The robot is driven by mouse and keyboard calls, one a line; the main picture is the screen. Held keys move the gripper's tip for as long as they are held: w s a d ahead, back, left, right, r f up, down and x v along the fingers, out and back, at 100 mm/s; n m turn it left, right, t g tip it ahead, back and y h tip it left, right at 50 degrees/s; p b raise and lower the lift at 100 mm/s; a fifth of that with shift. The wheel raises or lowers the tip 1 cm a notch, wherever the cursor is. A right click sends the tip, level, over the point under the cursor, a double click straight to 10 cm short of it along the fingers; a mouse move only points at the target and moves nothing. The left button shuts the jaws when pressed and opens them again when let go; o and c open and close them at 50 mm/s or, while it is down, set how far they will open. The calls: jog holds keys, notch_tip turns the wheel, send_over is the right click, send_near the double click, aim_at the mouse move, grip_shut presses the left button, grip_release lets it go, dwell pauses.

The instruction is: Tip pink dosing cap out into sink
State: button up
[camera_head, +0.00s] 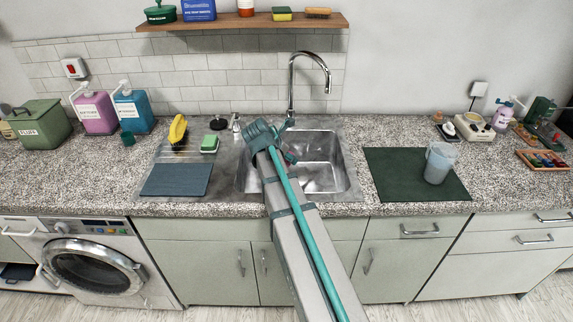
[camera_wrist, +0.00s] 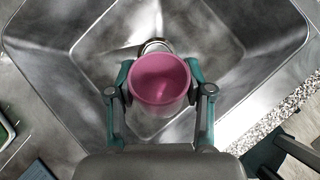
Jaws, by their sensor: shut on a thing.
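The pink dosing cap (camera_wrist: 160,88) is in the middle of the wrist view, with its round rim and pink inside facing the camera. My gripper (camera_wrist: 159,78) is shut on the cap, with one teal finger on each side of it. The steel sink (camera_wrist: 235,85) lies below the cap in the wrist view, with the drain (camera_wrist: 156,46) just beyond the cap's rim. In the head view my arm reaches over the left part of the sink (camera_head: 325,172). The cap cannot be made out there. I cannot tell what is in it.
A chrome tap (camera_head: 291,85) rises behind the sink. Left of it are a yellow brush (camera_head: 178,129), a green sponge (camera_head: 209,143) and a blue-grey mat (camera_head: 176,179). Right of it, a jug (camera_head: 438,164) stands on a dark green mat (camera_head: 390,175).

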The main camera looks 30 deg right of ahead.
jog(key=t+h+b, duration=0.1)
jog(key=h+b, duration=0.2)
jog(key=shift+f+h, duration=0.1)
jog(key=shift+h, duration=0.2)
jog(key=shift+d+r+t+h+b, duration=0.2)
jog(key=shift+r+t+h+b, duration=0.25)
jog(key=shift+h+b, duration=0.5)
